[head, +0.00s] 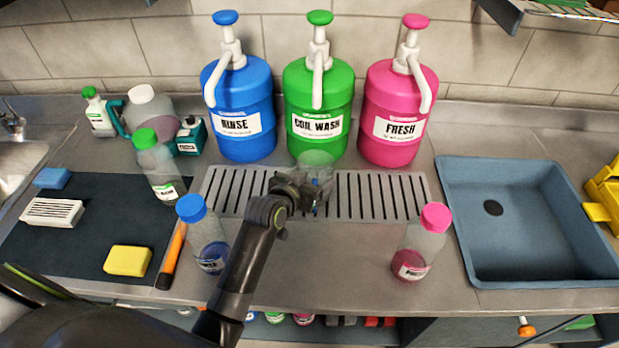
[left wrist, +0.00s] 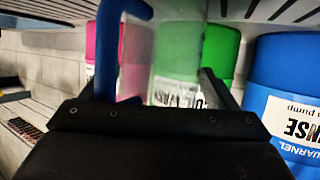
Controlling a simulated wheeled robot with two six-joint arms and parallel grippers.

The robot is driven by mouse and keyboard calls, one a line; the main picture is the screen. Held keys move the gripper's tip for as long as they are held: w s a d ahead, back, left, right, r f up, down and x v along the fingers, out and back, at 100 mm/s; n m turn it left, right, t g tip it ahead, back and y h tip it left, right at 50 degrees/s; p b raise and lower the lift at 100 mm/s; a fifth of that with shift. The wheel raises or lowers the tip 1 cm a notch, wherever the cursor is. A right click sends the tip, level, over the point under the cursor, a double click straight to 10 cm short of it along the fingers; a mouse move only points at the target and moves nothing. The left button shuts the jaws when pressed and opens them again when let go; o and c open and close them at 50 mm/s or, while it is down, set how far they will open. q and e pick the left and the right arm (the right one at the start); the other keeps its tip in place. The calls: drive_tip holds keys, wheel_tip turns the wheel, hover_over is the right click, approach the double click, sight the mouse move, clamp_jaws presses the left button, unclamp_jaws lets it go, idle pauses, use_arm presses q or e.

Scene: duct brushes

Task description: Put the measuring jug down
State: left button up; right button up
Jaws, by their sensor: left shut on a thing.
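The clear measuring jug (head: 318,160) is at the slotted drip grate (head: 370,195), in front of the green COIL WASH dispenser (head: 318,125). My left gripper (head: 305,190) is shut on it and hides much of it in the head view. In the left wrist view, the see-through jug wall (left wrist: 178,50) and its blue handle (left wrist: 108,45) show at the gripper fingers. The jug looks roughly upright. I cannot tell whether its base touches the grate. My right gripper is not in view.
The blue RINSE dispenser (head: 240,110) and pink FRESH dispenser (head: 395,115) flank the green one. A blue-capped bottle (head: 207,240) and a pink-capped bottle (head: 420,245) stand in front of the grate. Bare counter (head: 330,265) lies between them. A blue basin (head: 530,220) is at right.

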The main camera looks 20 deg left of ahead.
use_arm(q)
drive_tip(key=shift+f, duration=0.15)
drive_tip(key=o, duration=1)
drive_tip(key=shift+r, duration=0.2)
drive_tip(key=b+v, duration=0.1)
drive_tip(key=v, duration=1.1)
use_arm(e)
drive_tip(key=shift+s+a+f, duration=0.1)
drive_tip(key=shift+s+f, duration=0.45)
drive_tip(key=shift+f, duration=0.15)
